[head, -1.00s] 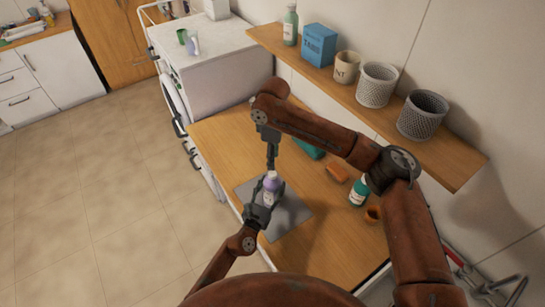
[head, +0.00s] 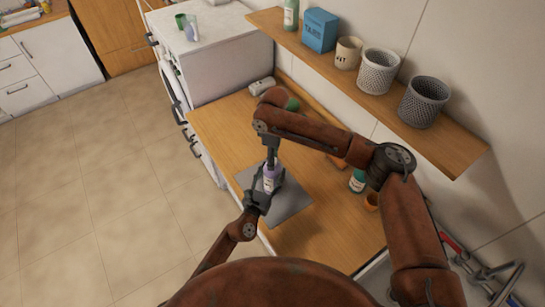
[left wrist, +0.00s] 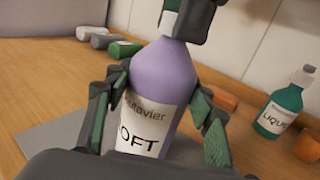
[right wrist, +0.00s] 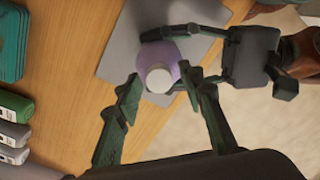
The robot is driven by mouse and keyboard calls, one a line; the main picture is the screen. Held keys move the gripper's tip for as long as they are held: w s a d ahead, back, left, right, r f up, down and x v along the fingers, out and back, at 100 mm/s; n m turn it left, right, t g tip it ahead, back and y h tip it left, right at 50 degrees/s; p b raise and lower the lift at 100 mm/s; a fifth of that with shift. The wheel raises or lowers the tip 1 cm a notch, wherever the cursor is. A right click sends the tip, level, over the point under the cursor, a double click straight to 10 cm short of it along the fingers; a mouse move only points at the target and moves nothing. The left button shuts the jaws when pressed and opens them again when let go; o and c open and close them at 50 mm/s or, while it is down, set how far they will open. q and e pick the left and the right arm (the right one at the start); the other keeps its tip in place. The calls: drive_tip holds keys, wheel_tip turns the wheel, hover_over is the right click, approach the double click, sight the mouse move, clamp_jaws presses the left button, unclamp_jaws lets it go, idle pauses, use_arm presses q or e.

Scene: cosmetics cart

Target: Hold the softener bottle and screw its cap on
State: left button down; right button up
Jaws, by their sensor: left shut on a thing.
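The purple softener bottle (head: 269,180) stands upright on a grey mat (head: 296,203). My left gripper (head: 262,192) is shut around its body; in the left wrist view the bottle (left wrist: 163,75) sits between both fingers, its label partly readable. My right gripper (head: 271,160) points down over the bottle's top. In the right wrist view its fingers (right wrist: 160,84) are spread apart, with the round white cap (right wrist: 159,80) on the bottle's top in the gap between them. My right fingers partly hide the neck in the left wrist view, and how tightly the cap sits cannot be told.
A teal liquid bottle (left wrist: 283,108) and an orange cup (head: 371,201) stand to the right on the wooden counter. Several small bottles (right wrist: 14,135) lie away from the mat. A wall shelf (head: 440,140) with baskets overhangs the back. The counter's front edge is close to the mat.

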use_arm(q)
drive_tip(key=shift+s+f, duration=0.1)
drive_tip(key=shift+f, duration=0.25)
use_arm(e)
drive_tip(key=shift+c, duration=0.7)
clamp_jaws()
drive_tip(key=shift+o, duration=1.5)
unclamp_jaws()
wheel_tip(320, 180, up, 12)
